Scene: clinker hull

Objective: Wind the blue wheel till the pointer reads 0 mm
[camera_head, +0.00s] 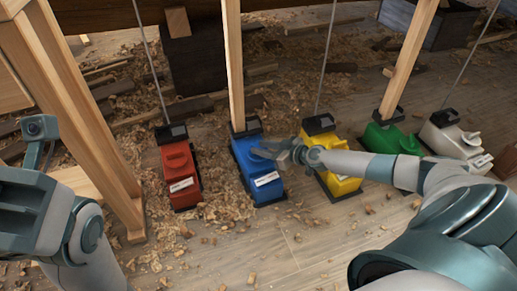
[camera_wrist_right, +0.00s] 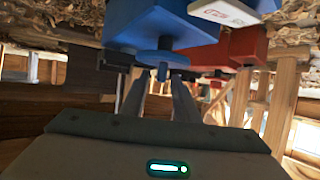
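The blue jack (camera_head: 252,165) stands on the floor under a wooden post, between the red and yellow jacks. Its wheel is a flat blue disc with a small knob, seen edge-on in the right wrist view (camera_wrist_right: 163,57). My right gripper (camera_head: 281,151) reaches in from the right at the blue jack's upper right side. In the right wrist view its two fingers (camera_wrist_right: 160,88) are apart, with the knob between their tips; I see no firm closure on it. The blue jack's white label (camera_head: 266,179) shows, but the pointer and its reading are too small to tell. My left gripper's fingers are not in view.
A red jack (camera_head: 180,174) stands to the left. A yellow jack (camera_head: 338,178) stands close on the right, partly behind my right arm, then green (camera_head: 391,138) and white (camera_head: 452,136) ones. Shavings cover much of the floor. A wooden trestle (camera_head: 75,95) stands at the left.

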